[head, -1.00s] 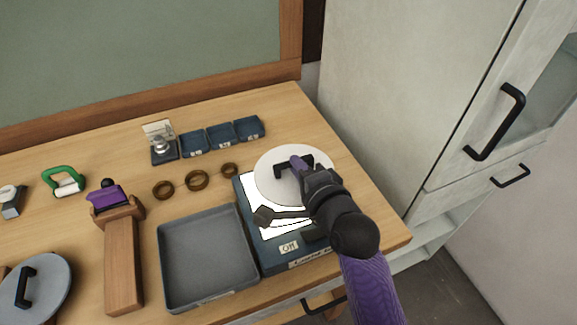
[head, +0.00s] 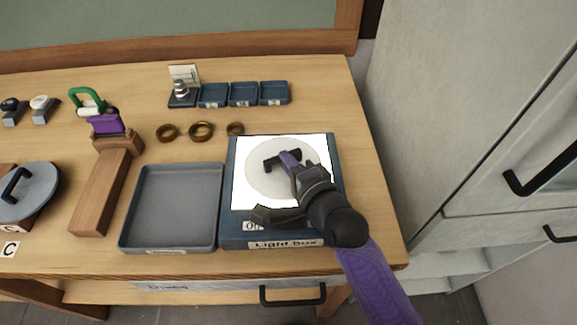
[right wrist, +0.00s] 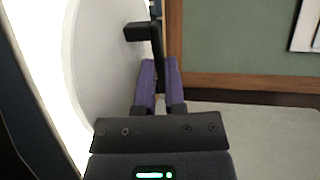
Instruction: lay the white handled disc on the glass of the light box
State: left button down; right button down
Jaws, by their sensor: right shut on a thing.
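The white disc (head: 262,185) with a black bar handle (head: 270,163) is over the bright glass of the light box (head: 231,230), inside the glass's edges as seen from the head. My right gripper (head: 289,161) is shut on the handle. In the right wrist view the purple fingers (right wrist: 159,80) are around the handle (right wrist: 156,38), with the pale disc (right wrist: 100,60) to their left, close to the lit glass. I cannot tell whether the disc touches the glass. My left gripper is not in view.
An empty grey tray (head: 175,205) stands left of the light box. Behind are several brown rings (head: 201,131) and small blue bins (head: 243,94). A wooden stand (head: 105,190) and a grey handled disc (head: 35,192) are at left. A cabinet (head: 470,100) stands at right.

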jog(key=c, duration=0.7)
grip_release()
jog(key=shift+f, duration=0.1)
jog(key=shift+r, duration=0.2)
jog(key=p+v, duration=0.3)
jog(key=v, duration=0.9)
jog(key=shift+d+f, duration=0.1)
